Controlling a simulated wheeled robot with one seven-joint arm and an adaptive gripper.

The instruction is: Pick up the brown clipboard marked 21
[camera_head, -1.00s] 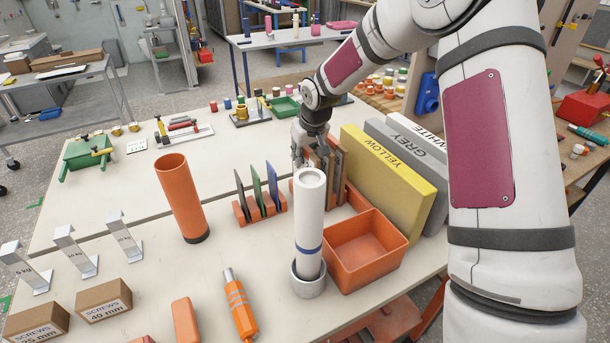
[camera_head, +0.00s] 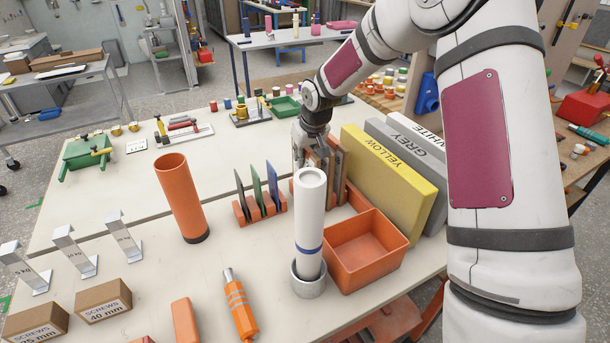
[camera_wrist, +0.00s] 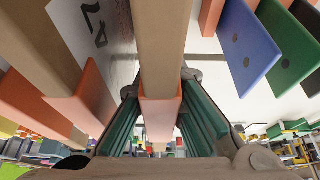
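Brown clipboards (camera_head: 337,165) stand upright in an orange rack, partly behind my gripper and the white tube in the head view. In the wrist view, a brown board (camera_wrist: 160,40) shows edge-on between my open fingers, with an orange rack piece (camera_wrist: 160,110) below it in the picture. My gripper (camera_wrist: 160,92) has its green-padded fingers on either side of these; I cannot tell whether they touch. A pale sheet (camera_wrist: 100,28) with a partly visible dark number faces left of that board. The full number is hidden. In the head view my gripper (camera_head: 308,160) points down at the rack.
A white tube (camera_head: 310,215) stands in a grey ring just in front. An orange bin (camera_head: 366,250) and yellow panel (camera_head: 388,175) stand close on the right. A rack with green and blue boards (camera_head: 273,187) is on the left. The table farther left has free room.

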